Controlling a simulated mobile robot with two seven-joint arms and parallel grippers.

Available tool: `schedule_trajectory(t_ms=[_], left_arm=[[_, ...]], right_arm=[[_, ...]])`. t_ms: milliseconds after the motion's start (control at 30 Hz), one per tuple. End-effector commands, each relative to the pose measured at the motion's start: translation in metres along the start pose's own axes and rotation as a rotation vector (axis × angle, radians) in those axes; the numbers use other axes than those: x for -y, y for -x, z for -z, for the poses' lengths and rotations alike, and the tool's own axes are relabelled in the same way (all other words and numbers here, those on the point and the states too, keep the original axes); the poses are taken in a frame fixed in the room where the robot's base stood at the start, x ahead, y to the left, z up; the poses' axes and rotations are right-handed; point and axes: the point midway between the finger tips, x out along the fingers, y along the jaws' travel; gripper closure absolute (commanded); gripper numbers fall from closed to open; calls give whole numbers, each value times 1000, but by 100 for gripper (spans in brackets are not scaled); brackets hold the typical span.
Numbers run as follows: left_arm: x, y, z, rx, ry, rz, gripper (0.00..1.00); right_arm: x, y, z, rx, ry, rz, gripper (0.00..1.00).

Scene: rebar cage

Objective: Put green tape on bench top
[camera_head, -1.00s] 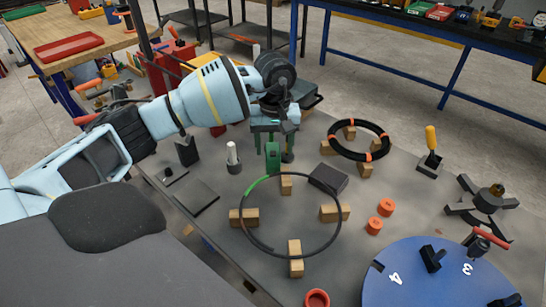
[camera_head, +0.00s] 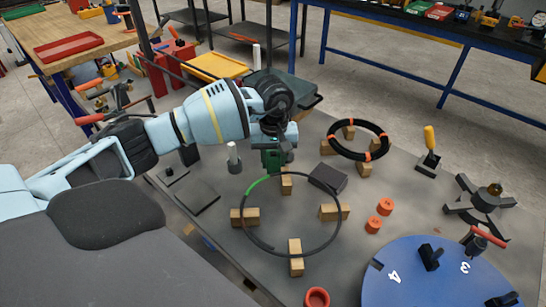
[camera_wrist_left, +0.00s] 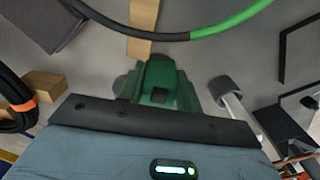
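A large dark hoop (camera_head: 333,245) with a bright green length along its upper left (camera_head: 262,184) rests on wooden blocks on the grey bench top (camera_head: 420,205). My left gripper (camera_head: 273,160), dark green, points down just beyond the hoop's far side. It also shows in the left wrist view (camera_wrist_left: 160,88), near the green stretch. Its fingers overlap with green parts between them, and I cannot tell whether they hold anything. No separate roll of green tape shows clearly. My right gripper is out of view.
A dark coil with orange bands (camera_head: 383,139) rests on blocks to the right. Orange rings (camera_head: 386,206), a flat dark block (camera_head: 328,178) and a blue numbered disc (camera_head: 410,281) are nearby. A white-topped post (camera_head: 233,158) stands left of the gripper.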

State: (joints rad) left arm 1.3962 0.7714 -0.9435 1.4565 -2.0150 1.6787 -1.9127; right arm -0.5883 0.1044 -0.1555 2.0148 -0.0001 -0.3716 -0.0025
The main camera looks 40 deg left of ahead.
Motion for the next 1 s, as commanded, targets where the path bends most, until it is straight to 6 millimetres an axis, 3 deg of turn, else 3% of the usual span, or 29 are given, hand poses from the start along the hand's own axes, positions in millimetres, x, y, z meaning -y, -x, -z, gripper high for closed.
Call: schedule_trajectory(t_ms=[33,200,567,767,1000], left_arm=[[0,0,0,0,0,0,82],[0,1,0,-1,1,-1,100],[0,10,1,-3,0,-3,100],[0,36,2,-5,0,-4,100],[-1,86,1,-6,0,-5,100]], right_arm=[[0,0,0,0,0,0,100],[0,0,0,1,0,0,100],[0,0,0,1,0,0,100],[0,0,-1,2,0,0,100],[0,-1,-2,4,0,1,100]])
